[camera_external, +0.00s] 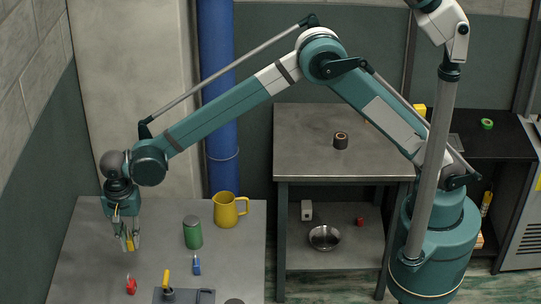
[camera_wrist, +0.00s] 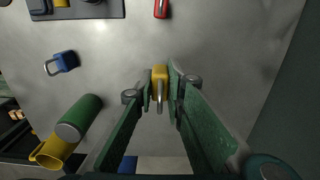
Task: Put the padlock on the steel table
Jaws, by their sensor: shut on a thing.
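My gripper (camera_external: 126,244) points down over the left grey metal table (camera_external: 85,240), and it also shows in the wrist view (camera_wrist: 160,92). It is shut on a yellow padlock (camera_wrist: 160,72), whose grey shackle points back between the fingers. The yellow padlock shows as a small patch between the fingers in the outside view (camera_external: 129,242). I cannot tell whether it touches the tabletop. A blue padlock (camera_external: 196,266) and a red padlock (camera_external: 131,287) lie on the same table, apart from my gripper. Another grey metal table (camera_external: 325,125) stands further back, right of the blue pipe.
A green canister (camera_external: 192,233) and a yellow mug (camera_external: 228,210) stand right of my gripper. A dark plate with fittings (camera_external: 205,297) lies at the front. The back table holds a dark roll (camera_external: 341,140); a metal bowl (camera_external: 324,238) is on its lower shelf. Bare tabletop surrounds my gripper.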

